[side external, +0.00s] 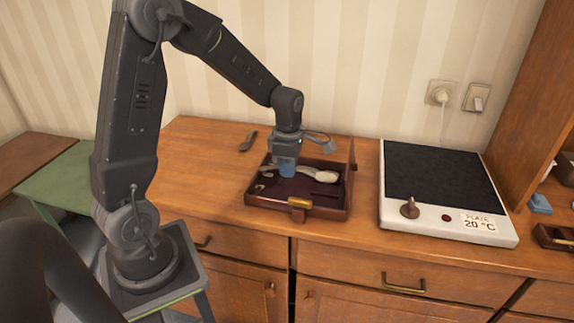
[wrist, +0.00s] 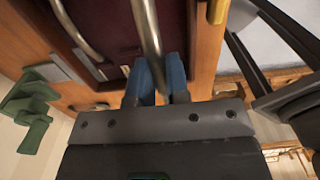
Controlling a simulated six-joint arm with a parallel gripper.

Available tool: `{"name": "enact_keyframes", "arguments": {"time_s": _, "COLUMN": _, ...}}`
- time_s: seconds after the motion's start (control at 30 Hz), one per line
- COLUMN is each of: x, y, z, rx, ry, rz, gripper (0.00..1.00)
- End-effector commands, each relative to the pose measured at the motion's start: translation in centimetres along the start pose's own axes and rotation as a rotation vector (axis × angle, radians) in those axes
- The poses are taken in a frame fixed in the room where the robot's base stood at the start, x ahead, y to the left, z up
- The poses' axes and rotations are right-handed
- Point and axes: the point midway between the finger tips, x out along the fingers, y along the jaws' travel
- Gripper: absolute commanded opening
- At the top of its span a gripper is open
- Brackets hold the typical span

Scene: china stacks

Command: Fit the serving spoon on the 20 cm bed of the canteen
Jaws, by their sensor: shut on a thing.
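The canteen (side external: 329,206) is an open, shallow brown box with a dark wine-red lining and a brass clasp at its front. My gripper (side external: 287,172) is over the left middle of it, with blue fingertips shut. In the wrist view my gripper (wrist: 162,80) has a silvery handle between its fingers. The serving spoon (side external: 326,177) shows a pale bowl to the right of my fingers, over the lining; its handle also shows in the wrist view (wrist: 149,35). I cannot tell whether it touches the lining. The beds' lengths are not readable.
Small metal pieces (side external: 259,188) lie at the canteen's left. A dark utensil (side external: 248,141) lies on the wooden counter behind it. A white hotplate (side external: 450,222) with a black top, marked 20 °C, stands to the right. The counter left of the canteen is clear.

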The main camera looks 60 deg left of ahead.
Motion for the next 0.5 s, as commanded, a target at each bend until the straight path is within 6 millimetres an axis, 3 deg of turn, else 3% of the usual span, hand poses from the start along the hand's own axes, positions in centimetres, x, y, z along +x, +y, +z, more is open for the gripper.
{"name": "enact_keyframes", "arguments": {"time_s": 0.23, "x": 0.7, "y": 0.0, "z": 0.0, "rx": 0.001, "ry": 0.001, "rz": -0.001, "gripper": 0.00}}
{"name": "enact_keyframes", "arguments": {"time_s": 0.5, "x": 3.1, "y": 0.0, "z": -0.1, "rx": 0.001, "ry": 0.001, "rz": -0.003, "gripper": 0.00}}
